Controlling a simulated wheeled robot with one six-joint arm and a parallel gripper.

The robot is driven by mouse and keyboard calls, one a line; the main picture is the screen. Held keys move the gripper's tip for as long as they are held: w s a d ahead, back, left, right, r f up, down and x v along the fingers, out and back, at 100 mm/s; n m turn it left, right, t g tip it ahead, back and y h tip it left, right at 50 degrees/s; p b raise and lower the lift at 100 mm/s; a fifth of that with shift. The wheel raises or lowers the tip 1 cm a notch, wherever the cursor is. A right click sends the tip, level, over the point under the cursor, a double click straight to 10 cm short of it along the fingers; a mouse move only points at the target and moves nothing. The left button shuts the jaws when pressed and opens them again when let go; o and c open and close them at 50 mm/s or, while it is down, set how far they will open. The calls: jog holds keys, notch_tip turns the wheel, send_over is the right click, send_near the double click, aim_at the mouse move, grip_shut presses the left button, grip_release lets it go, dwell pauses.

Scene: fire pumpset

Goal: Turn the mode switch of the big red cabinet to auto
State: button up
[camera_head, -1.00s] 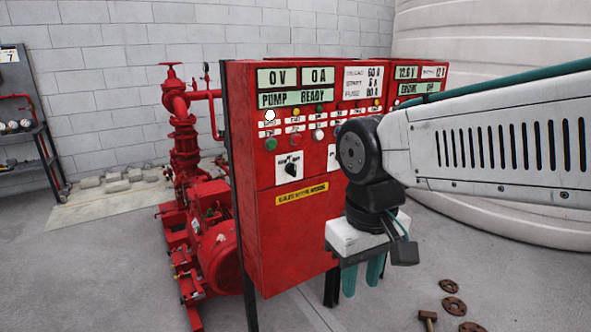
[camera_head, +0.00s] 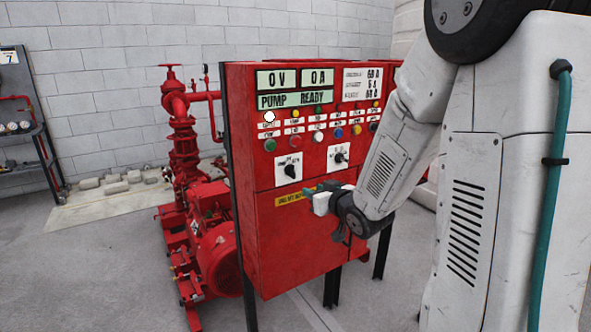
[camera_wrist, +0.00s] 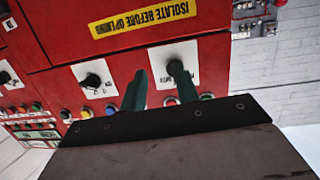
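The big red cabinet (camera_head: 300,235) stands in the middle of the head view. Its front carries two black rotary switches on white plates: a left one (camera_head: 289,169) and a right one (camera_head: 339,156). The labels are too small to tell which is the mode switch or how each is set. My gripper (camera_head: 317,188) is in front of the panel, below the switches. In the wrist view, upside down, its green fingers (camera_wrist: 157,68) are apart with nothing between them. One finger covers much of the left switch's plate (camera_wrist: 167,80); the right switch (camera_wrist: 92,81) is clear beside them.
Rows of coloured buttons and lamps (camera_head: 318,136) sit above the switches. A yellow warning label (camera_head: 290,198) is below them. A red pump (camera_head: 205,215) stands left of the cabinet. My arm hides the right side of the scene.

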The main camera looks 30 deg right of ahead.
aim_at(295, 168)
jog(key=w+r, duration=0.1)
jog(key=w, duration=0.1)
jog(key=w+a+r+t, duration=0.1)
jog(key=w, duration=0.2)
jog(key=w+r+t+y, duration=0.1)
jog(key=w+r, duration=0.1)
jog(key=w, duration=0.1)
jog(key=shift+w+a, duration=0.1)
jog(key=shift+a, duration=0.2)
jog(key=c, duration=0.6)
